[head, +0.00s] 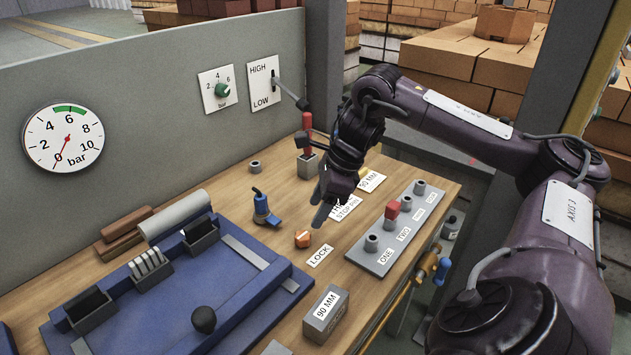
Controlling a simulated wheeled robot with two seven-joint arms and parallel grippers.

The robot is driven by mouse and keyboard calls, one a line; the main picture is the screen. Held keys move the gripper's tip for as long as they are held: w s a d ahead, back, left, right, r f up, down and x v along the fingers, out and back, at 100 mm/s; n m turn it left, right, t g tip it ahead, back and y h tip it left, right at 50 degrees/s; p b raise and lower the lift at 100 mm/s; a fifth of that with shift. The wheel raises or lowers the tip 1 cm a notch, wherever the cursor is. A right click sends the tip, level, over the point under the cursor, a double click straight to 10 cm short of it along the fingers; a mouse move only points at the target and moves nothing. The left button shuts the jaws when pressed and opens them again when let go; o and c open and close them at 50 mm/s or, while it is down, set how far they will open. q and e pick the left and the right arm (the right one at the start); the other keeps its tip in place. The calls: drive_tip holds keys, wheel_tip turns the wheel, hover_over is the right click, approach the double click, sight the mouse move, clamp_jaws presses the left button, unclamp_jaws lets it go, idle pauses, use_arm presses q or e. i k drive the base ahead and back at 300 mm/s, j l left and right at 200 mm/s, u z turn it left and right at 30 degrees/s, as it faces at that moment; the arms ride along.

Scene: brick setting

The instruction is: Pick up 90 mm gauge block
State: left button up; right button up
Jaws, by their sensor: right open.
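The 90 mm gauge block (317,324) is a grey block with a white "90 MM" label on its top. It lies on the wooden bench near the front edge, at the bottom middle of the head view. My right gripper (319,216) is open and points down above the bench, farther back than the block and apart from it. Nothing shows between its fingers. My right arm comes in from the right. My left gripper is out of view.
An orange piece (303,239) and a "LOCK" card (320,256) lie behind the block. A grey plate with pegs (372,259) lies to the right, a blue fixture (180,320) with a black knob (204,319) to the left. A grey panel (150,120) stands at the back.

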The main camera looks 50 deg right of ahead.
sight(318, 322)
drive_tip(key=k, duration=1.5)
